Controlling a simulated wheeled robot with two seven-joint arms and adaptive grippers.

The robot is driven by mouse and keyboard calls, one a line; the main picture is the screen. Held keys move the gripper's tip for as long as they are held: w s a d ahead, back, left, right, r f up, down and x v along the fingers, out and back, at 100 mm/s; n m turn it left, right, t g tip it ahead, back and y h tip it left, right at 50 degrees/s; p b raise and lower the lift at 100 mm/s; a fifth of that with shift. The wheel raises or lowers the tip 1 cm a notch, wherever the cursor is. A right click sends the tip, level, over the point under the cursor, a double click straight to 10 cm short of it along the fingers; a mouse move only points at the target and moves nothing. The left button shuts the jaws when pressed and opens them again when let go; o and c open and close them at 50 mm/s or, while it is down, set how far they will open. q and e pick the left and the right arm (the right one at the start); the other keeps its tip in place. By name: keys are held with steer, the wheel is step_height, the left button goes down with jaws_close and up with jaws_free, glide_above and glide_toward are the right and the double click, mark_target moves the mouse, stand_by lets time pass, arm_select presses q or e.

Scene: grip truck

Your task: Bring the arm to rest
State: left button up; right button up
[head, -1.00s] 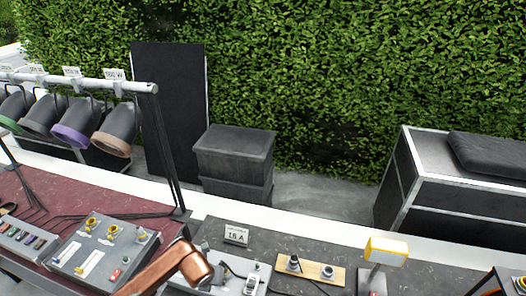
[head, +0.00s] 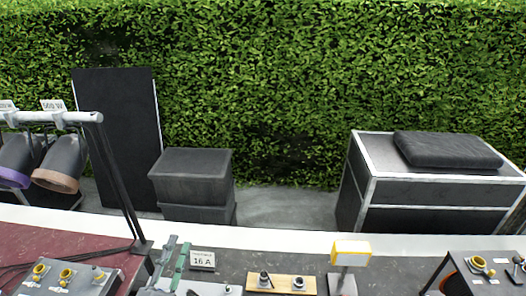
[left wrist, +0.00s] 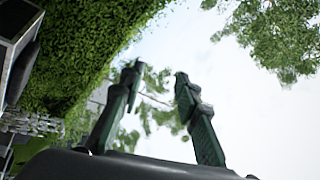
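My left gripper (head: 178,244) shows at the bottom of the head view, left of the middle, with its fingers pointing up in front of the table. The left wrist view shows the same gripper (left wrist: 158,74) with its two dark green-padded fingers apart and only sky and leaves between them. It is open and empty. My right gripper is in neither view.
A table holds a control box with yellow knobs (head: 70,275), a "16 A" card (head: 202,260), a wooden socket strip (head: 280,284) and a yellow-framed lamp (head: 351,253). Spotlights hang on a rail (head: 60,117) at left. Black cases (head: 192,178) stand behind, before a hedge.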

arm_select(q)
steer(key=a+f+n+g+y, duration=0.2)
steer(key=a+f+n+y, duration=0.55)
steer(key=a, duration=0.35)
steer(key=s+a+f+n+g+y, duration=0.2)
steer(key=s+a+f+n+g, duration=0.15)
steer(key=f, duration=0.45)
steer(key=s+a+f+n+g+y, duration=0.1)
steer(key=s+a+f+n+g, duration=0.25)
steer(key=f, duration=0.35)
steer(key=s+d+f+g+h, duration=0.2)
steer(key=s+d+f+g, duration=0.15)
steer(key=s+f, duration=0.5)
steer(key=s+d+f+g+h, duration=0.25)
steer(key=s+f+g, duration=0.25)
steer(key=s+f, duration=0.35)
step_height(320, 180, down, 40)
steer(key=s+d+g+b, duration=0.1)
steer(key=s+g+b, duration=0.1)
steer(key=b, duration=0.7)
steer(key=s+f+b, duration=0.3)
steer(key=s+f, duration=0.6)
steer(key=f, duration=0.3)
steer(key=s+f+g+b, duration=0.1)
steer(key=s+f+b, duration=0.2)
steer(key=s+f, duration=0.7)
steer(key=shift+f+b, duration=0.3)
steer(key=shift+f, duration=0.55)
steer(key=shift+d, duration=0.1)
